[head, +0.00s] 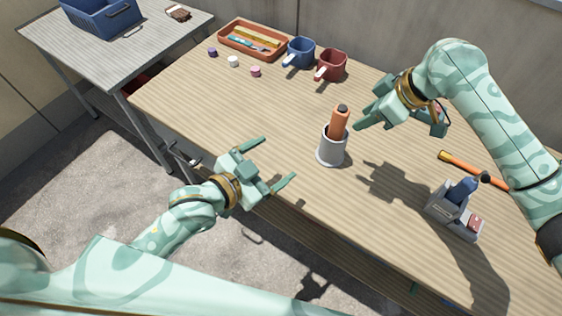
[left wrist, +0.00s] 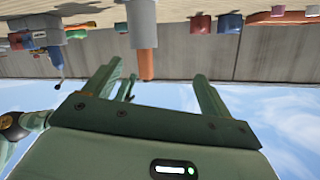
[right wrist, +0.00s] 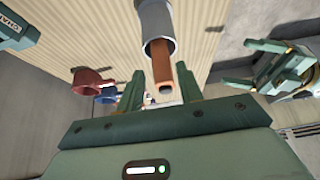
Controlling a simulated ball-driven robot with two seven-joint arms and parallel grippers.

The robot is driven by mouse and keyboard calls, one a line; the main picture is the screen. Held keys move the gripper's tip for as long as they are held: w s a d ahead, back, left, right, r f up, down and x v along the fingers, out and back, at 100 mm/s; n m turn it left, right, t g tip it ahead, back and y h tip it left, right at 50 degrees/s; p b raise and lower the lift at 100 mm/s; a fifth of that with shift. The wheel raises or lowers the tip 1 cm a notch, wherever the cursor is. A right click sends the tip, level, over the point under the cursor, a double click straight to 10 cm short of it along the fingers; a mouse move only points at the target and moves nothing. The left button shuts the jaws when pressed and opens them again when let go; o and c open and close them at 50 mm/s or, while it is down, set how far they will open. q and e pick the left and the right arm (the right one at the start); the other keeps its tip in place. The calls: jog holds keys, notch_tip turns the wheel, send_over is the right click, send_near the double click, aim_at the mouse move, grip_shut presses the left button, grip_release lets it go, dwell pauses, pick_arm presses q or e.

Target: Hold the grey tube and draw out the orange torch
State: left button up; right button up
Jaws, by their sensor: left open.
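The grey tube (head: 331,151) stands upright on the wooden table, with the orange torch (head: 339,122) sticking out of its top. My left gripper (head: 279,159) is open and empty to the left of the tube, near the table's front edge. My right gripper (head: 366,108) is open and empty just right of the torch. In the right wrist view the torch (right wrist: 160,66) and tube (right wrist: 156,22) appear in line with the gap between the fingers. In the left wrist view the torch (left wrist: 146,62) and tube (left wrist: 141,18) lie beyond the open fingers. The torch's lower part is hidden inside the tube.
A grey holder with a blue item (head: 455,207) and an orange-handled tool (head: 474,169) lie to the right. A blue mug (head: 301,51), a red mug (head: 333,64) and an orange tray (head: 223,45) are at the back. Table space left of the tube is clear.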

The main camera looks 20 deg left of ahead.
aim_at(324, 149)
pick_arm(q)
jog(key=w+d+f, duration=0.2)
jog(key=w+d, duration=0.1)
jog(key=w, duration=0.1)
jog(key=w+d+f+g, duration=0.1)
jog(key=w+d+f, duration=0.2)
jog(key=w+d, duration=0.1)
jog(key=w+d+f+n+g+h, duration=0.1)
jog(key=w+d+f, duration=0.2)
jog(key=w+d, duration=0.1)
jog(key=shift+w+d+f, duration=0.1)
jog(key=shift+w+d, duration=0.1)
jog(key=shift+w, duration=0.35)
